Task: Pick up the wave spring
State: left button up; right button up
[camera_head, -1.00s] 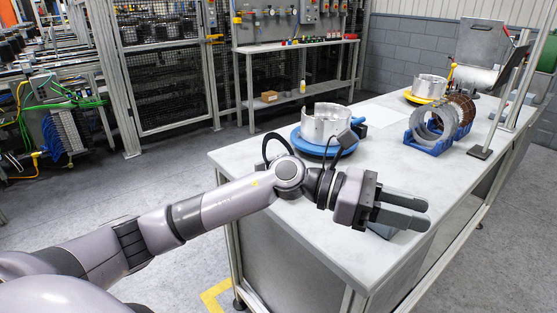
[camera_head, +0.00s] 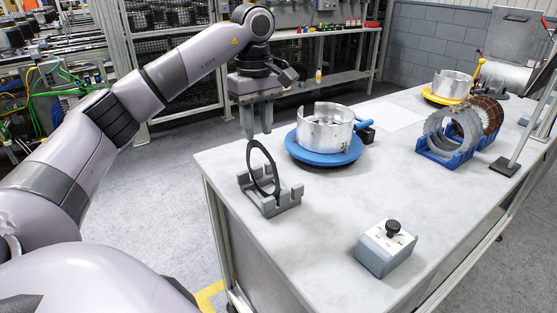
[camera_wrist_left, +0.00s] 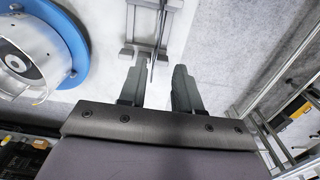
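The wave spring, a thin black ring (camera_head: 273,165), stands upright in a small grey slotted holder (camera_head: 284,203) near the left edge of the workbench. My left gripper (camera_head: 257,134) points down just above and behind the ring's top, its fingers apart and empty. In the left wrist view the open fingers (camera_wrist_left: 158,72) point toward the holder (camera_wrist_left: 128,53), and the ring shows edge-on as a thin dark line (camera_wrist_left: 159,40) in line with the gap between them. Whether the fingertips overlap the ring is unclear. My right gripper is not in view.
A metal drum on a blue round base (camera_head: 325,156) stands close right of the holder. A grey control box with a black knob (camera_head: 386,248) sits at the front. A blue rack (camera_head: 446,155) with toothed rings stands farther right. The middle of the bench (camera_head: 335,205) is clear.

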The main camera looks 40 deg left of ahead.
aim_at(260, 143)
pick_arm(q)
jog(key=shift+w+a+f, duration=0.1)
jog(key=shift+w+f, duration=0.25)
notch_tip(260, 143, down, 6)
jog(key=shift+s+d+f+p, duration=0.15)
jog(key=shift+d+p, duration=0.05)
jog(key=shift+p, duration=0.1)
grip_shut()
